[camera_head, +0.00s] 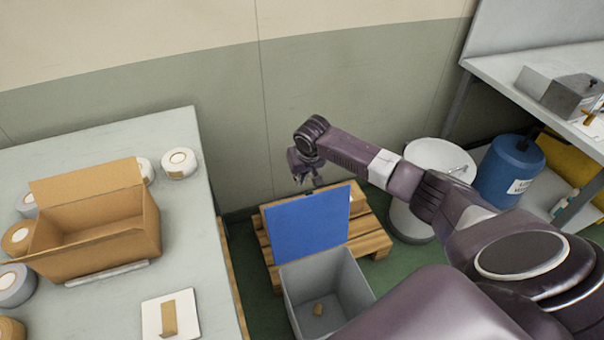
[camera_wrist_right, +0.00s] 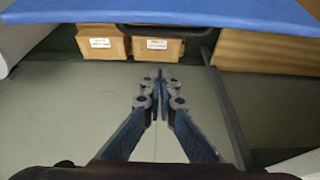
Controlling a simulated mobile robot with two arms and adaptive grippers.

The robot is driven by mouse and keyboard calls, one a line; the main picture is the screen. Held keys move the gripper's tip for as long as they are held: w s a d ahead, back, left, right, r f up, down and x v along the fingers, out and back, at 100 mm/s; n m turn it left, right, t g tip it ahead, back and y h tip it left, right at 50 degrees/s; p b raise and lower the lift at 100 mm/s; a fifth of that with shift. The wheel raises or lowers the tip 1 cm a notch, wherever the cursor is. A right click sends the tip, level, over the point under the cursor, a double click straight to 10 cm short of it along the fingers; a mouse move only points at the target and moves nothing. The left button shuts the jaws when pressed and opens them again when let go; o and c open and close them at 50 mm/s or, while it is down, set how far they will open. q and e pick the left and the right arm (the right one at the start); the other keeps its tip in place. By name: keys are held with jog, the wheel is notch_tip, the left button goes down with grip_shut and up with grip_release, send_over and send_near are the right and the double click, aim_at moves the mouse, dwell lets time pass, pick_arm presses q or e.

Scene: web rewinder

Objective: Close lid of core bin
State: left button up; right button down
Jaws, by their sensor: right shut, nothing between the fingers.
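The core bin (camera_head: 301,296) is a grey open-topped box on the floor, with a small tan piece (camera_head: 318,309) inside. Its blue lid (camera_head: 305,228) stands raised at the bin's far edge, so the bin is open. My right gripper (camera_head: 306,182) is shut and empty, above and behind the lid's upper edge. I cannot tell whether the gripper touches the lid. My left gripper is not in view.
A wooden pallet (camera_head: 376,243) lies behind the bin, close to the wall. A table (camera_head: 200,229) at left holds an open cardboard box (camera_head: 96,247) and several tape rolls. A white drum (camera_head: 437,156) and a blue container (camera_head: 509,170) stand at right.

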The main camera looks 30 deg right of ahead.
jog(key=shift+s+a+f+p, duration=0.25)
jog(key=shift+s+f+p, duration=0.2)
jog(key=shift+s, duration=0.4)
jog(key=shift+s+a+f+p, duration=0.2)
jog(key=shift+s+f+p, duration=0.1)
jog(key=shift+s+f, duration=0.4)
jog(key=shift+s+r, duration=0.15)
jog(key=shift+r, duration=0.05)
